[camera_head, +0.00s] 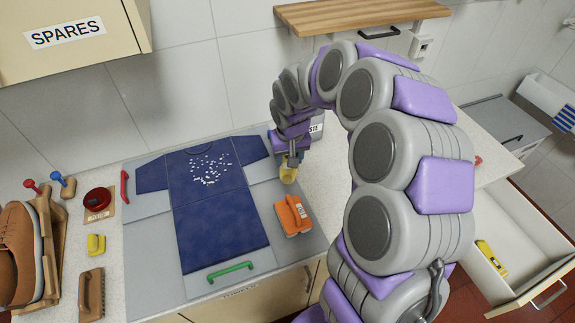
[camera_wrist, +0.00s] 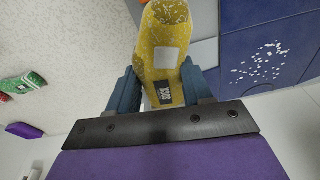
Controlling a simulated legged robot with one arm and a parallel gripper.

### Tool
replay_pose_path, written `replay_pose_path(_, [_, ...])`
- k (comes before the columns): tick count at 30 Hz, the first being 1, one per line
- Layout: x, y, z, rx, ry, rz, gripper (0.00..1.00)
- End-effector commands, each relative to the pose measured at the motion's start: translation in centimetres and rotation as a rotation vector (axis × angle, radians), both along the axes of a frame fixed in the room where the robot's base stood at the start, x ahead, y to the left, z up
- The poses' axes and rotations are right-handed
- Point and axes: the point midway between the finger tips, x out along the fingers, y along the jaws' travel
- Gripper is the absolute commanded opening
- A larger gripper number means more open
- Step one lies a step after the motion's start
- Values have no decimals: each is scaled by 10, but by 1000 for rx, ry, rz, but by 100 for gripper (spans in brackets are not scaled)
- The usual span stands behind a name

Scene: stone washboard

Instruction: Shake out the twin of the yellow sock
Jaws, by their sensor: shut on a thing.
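My gripper (camera_head: 289,163) is shut on a yellow sock (camera_wrist: 162,35) and holds it above the right side of the counter. In the wrist view the sock has a pale patch, a dark label that seems to read "SOCK", and white specks toward its far end. The held sock also shows in the head view (camera_head: 288,174), small and partly hidden by the gripper. Another yellow item with a small label (camera_head: 491,258) lies in the open drawer at the right; I cannot tell surely that it is a sock.
A dark blue shirt (camera_head: 218,215) with white flecks lies on a grey board with red and green handles. An orange item (camera_head: 293,216) sits beside it. A partly hidden container labelled "…STE" (camera_head: 316,128) stands behind my gripper. The open drawer (camera_head: 520,297) juts out at right.

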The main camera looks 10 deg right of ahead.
Motion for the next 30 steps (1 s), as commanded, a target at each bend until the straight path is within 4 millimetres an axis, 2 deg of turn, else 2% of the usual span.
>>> replay_pose_path(1, [1,1,19,1,-8,0,21])
replay_pose_path(3, [1,0,42,1,-9,-1,21])
replay_pose_path(9, [2,0,98,1,-6,-1,21])
replay_pose_path(12, [1,0,118,1,-2,-1,21])
replay_pose_path(14, [1,0,122,1,1,0,21])
replay_pose_path(20, [0,0,77,0,8,1,21])
replay_pose_path(30, [-1,-1,-27,0,8,-1,21])
